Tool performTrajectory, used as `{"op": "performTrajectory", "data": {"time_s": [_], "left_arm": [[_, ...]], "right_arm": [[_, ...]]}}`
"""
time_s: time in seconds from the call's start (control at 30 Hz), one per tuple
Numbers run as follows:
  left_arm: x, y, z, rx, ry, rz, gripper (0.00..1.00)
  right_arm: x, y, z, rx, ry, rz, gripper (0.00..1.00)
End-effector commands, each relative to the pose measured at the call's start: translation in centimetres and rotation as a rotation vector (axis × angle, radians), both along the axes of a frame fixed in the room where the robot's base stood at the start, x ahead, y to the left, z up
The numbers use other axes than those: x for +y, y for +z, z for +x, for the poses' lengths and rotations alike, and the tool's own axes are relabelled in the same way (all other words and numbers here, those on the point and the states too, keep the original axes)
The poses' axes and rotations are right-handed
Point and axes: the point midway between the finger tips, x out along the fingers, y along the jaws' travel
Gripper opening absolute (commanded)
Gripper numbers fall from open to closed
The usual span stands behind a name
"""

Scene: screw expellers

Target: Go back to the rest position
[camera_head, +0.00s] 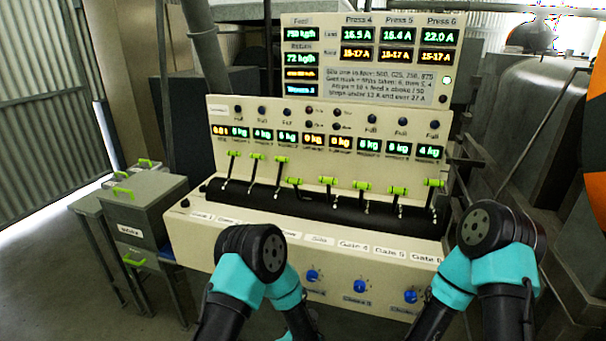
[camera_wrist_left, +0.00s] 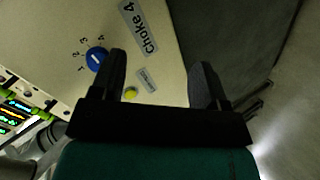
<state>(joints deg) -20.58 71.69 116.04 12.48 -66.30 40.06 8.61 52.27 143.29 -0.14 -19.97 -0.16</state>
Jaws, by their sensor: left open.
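My left gripper (camera_wrist_left: 163,75) shows in the left wrist view with its two dark fingers spread and nothing between the tips. It is in front of the cream panel face, near a blue dial (camera_wrist_left: 97,59) beside a label reading Choke 4 (camera_wrist_left: 139,27). A small yellow-green button (camera_wrist_left: 131,93) shows beside the left finger. I cannot tell whether a finger touches the panel. In the head view both my arms reach down past the front of the console (camera_head: 200,242), and neither gripper's fingers can be seen there.
The console carries a row of green-handled levers (camera_head: 281,160) under lit displays (camera_head: 287,135). Blue knobs (camera_head: 360,286) sit on its lower front. A grey box with green handles (camera_head: 145,205) stands to the left. Open floor (camera_head: 50,260) lies at far left.

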Motion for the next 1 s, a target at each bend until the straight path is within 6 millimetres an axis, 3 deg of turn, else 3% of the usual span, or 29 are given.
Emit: {"op": "performTrajectory", "data": {"time_s": [0.03,0.2,0.4,0.5,0.6,0.7,1.0], "left_arm": [[2.8,-0.6,-0.9,0.064,-0.017,0.051,0.69],[10.5,-2.5,-5.8,0.287,-0.15,0.213,0.69],[18.3,-3.1,-14.3,0.533,-0.361,0.324,0.69],[21.1,-2.8,-18.9,0.632,-0.475,0.344,0.69],[22.8,-2.3,-22.2,0.697,-0.564,0.349,0.69],[23.5,-1.9,-24.1,0.728,-0.616,0.348,0.69],[23.6,-1.8,-24.6,0.736,-0.632,0.349,0.69]], "right_arm": [[0.0,0.0,0.0,0.0,0.0,0.0,0.43],[0.0,0.0,0.0,0.0,0.0,0.0,0.43],[0.0,0.0,0.0,0.0,0.0,0.0,0.43],[0.0,0.0,0.0,0.0,0.0,0.0,0.43],[0.0,0.0,0.0,0.0,0.0,0.0,0.43],[0.0,0.0,0.0,0.0,0.0,0.0,0.43],[0.0,0.0,0.0,0.0,0.0,0.0,0.43]]}}
